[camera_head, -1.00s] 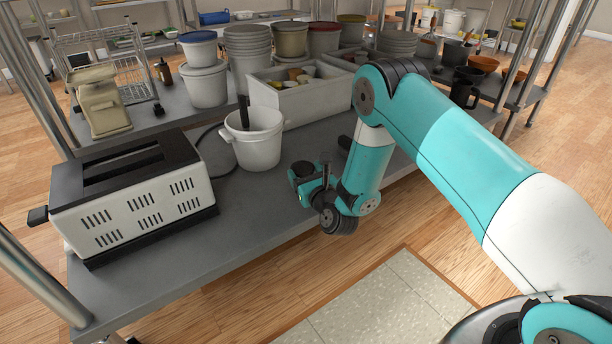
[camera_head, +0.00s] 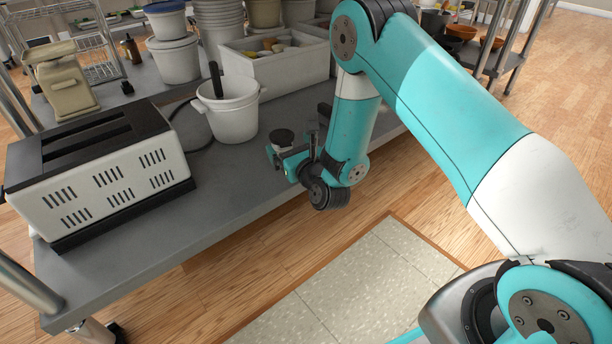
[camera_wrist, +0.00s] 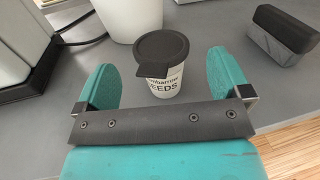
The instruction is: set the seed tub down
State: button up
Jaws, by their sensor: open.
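The seed tub is a small white tub (camera_wrist: 165,86) with a black lid and dark lettering that ends in "EEDS". In the wrist view it stands upright on the grey tabletop (camera_wrist: 215,130). My gripper (camera_wrist: 161,62) is open, with one teal finger on each side of the tub and a visible gap on both sides. In the head view the tub's black lid (camera_head: 282,137) shows just beyond my gripper (camera_head: 284,160), near the table's front edge. The tub's body is mostly hidden there.
A white bucket (camera_head: 230,115) with a dark handle inside stands behind the tub. A white toaster (camera_head: 115,185) is to the left. A black-and-grey block (camera_wrist: 282,36) lies right of the tub in the wrist view. A divided white bin (camera_head: 280,88) stands farther back. Bare tabletop lies between toaster and tub.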

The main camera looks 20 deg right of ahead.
jog(key=s+b, duration=0.4)
jog(key=s, duration=0.5)
jog(key=s+a+r+n+g+y, duration=0.25)
jog(key=a+r+n+g, duration=0.2)
jog(key=n, duration=0.55)
jog(key=s+a+r+n+g+y, duration=0.25)
jog(key=s+n+g, duration=0.2)
jog(key=n, duration=0.55)
jog(key=s+d+r+n+g+h, duration=0.1)
jog(key=s+r+n+g, duration=0.2)
jog(key=s+n, duration=0.6)
jog(key=s+d+r+n+g+h, duration=0.1)
jog(key=s+n+g, duration=0.4)
jog(key=s+n, duration=0.5)
notch_tip(320, 180, up, 3)
jog(key=shift+s+f+n+g+h, duration=0.15)
jog(key=shift+s+n+g+h, duration=0.25)
jog(key=shift+n, duration=0.6)
jog(key=shift+w, duration=0.15)
